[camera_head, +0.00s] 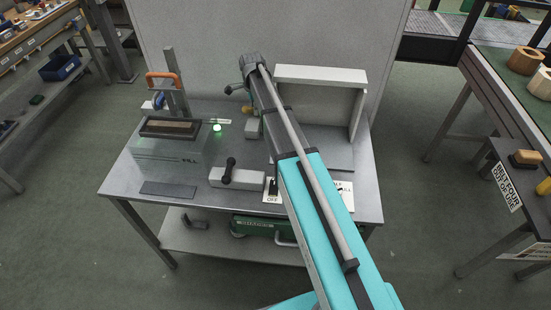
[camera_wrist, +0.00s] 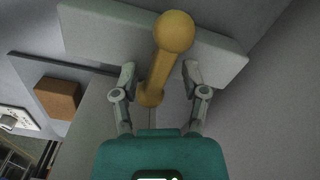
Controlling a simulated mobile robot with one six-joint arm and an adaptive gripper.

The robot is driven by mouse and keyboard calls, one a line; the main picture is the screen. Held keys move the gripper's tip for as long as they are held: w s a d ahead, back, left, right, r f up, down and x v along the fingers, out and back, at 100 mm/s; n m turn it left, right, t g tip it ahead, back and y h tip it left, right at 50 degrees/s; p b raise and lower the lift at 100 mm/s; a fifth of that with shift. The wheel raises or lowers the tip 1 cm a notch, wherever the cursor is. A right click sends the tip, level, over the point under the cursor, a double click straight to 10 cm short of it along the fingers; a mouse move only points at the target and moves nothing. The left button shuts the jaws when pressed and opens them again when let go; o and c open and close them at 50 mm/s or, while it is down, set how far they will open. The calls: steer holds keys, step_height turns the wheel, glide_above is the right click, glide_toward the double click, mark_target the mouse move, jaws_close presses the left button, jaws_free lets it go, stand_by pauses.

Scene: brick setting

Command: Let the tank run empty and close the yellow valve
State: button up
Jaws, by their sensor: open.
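The yellow valve lever (camera_wrist: 163,68), with a round ball knob, stands between the two fingers of my gripper (camera_wrist: 160,76) in the wrist view. The fingers are open, one on each side, with visible gaps to the lever. In the head view my gripper (camera_head: 241,89) is over the back of the bench, and a small yellow part (camera_head: 247,109) shows just below it. A translucent box marked FILL (camera_head: 165,155), apparently the tank, is at the bench's left with a dark frame on top. I cannot tell its liquid level.
A green lamp (camera_head: 217,128) glows beside the box. A grey block with a black lever (camera_head: 236,178) stands at the bench front. An orange handle (camera_head: 163,80) rises at the back left. A pale angled panel (camera_head: 320,76) stands behind my arm.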

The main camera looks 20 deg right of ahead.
steer(key=n, duration=1.2)
step_height(320, 180, up, 14)
steer(key=p, duration=1.4)
steer(key=s+f+n+b, duration=0.2)
steer(key=s+f+b, duration=0.1)
steer(key=s, duration=0.7)
steer(key=s+f+n+b, duration=0.2)
steer(key=s+f+b, duration=0.2)
steer(key=s, duration=0.6)
steer(key=s+f+n+b, duration=0.2)
steer(key=s+f+b, duration=0.1)
steer(key=s, duration=0.7)
steer(key=shift+a+f+n+b, duration=0.2)
steer(key=shift+f+n+b, duration=0.1)
steer(key=shift+s, duration=0.15)
steer(key=shift+d, duration=0.15)
